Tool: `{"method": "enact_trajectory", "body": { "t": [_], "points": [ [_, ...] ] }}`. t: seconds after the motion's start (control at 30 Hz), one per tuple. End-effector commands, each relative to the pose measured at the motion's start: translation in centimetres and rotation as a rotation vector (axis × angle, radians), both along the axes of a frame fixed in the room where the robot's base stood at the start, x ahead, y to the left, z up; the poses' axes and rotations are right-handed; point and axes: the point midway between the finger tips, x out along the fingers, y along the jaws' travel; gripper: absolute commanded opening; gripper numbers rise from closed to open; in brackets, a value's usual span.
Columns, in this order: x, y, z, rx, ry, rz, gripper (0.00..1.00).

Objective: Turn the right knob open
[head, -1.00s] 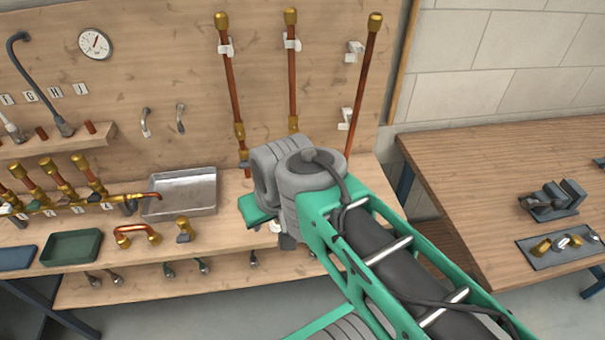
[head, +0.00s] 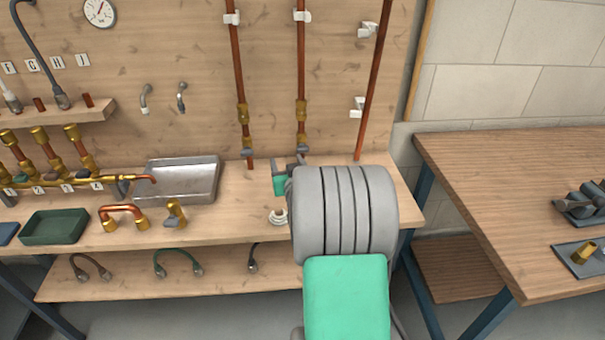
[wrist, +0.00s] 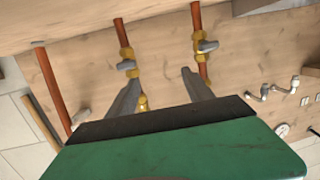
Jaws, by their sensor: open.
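The right knob (head: 302,149) is a small grey handle on the brass valve of the right copper pipe (head: 301,70). The left knob (head: 246,152) is a similar grey handle on the neighbouring pipe (head: 238,70). My gripper (head: 289,164) is just below and in front of the right knob, partly hidden by my own arm. In the upside-down wrist view, my gripper (wrist: 158,82) is open and empty. The right knob (wrist: 126,65) is beyond the tip of its left finger, and the left knob (wrist: 207,46) is beyond the right finger. Contact is not visible.
A third copper pipe (head: 374,80) without a knob leans at the right. A metal tray (head: 185,180), a green tray (head: 54,227) and a copper elbow piece (head: 122,213) lie on the bench to the left. A white ring-like piece (head: 278,216) is below my gripper. A wooden table (head: 520,200) stands right.

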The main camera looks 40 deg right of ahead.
Motion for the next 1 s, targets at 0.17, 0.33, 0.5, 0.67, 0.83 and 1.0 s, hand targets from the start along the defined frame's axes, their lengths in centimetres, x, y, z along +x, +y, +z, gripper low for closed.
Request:
{"method": "enact_trajectory", "body": {
  "t": [0.17,0.33,0.5,0.67,0.83,1.0],
  "points": [
    [-2.7,-5.0,-2.8,-0.062,-0.123,-0.117,0.60],
    [-1.0,-6.3,-2.3,-0.069,-0.133,-0.122,0.60],
    [1.7,-8.2,-2.4,-0.068,-0.133,-0.121,0.60],
    [3.3,-9.2,-2.4,-0.067,-0.133,-0.121,0.60],
    [3.5,-9.4,-2.4,-0.067,-0.133,-0.121,0.60],
    [3.5,-9.4,-2.4,-0.067,-0.133,-0.121,0.53]
  ]
}}
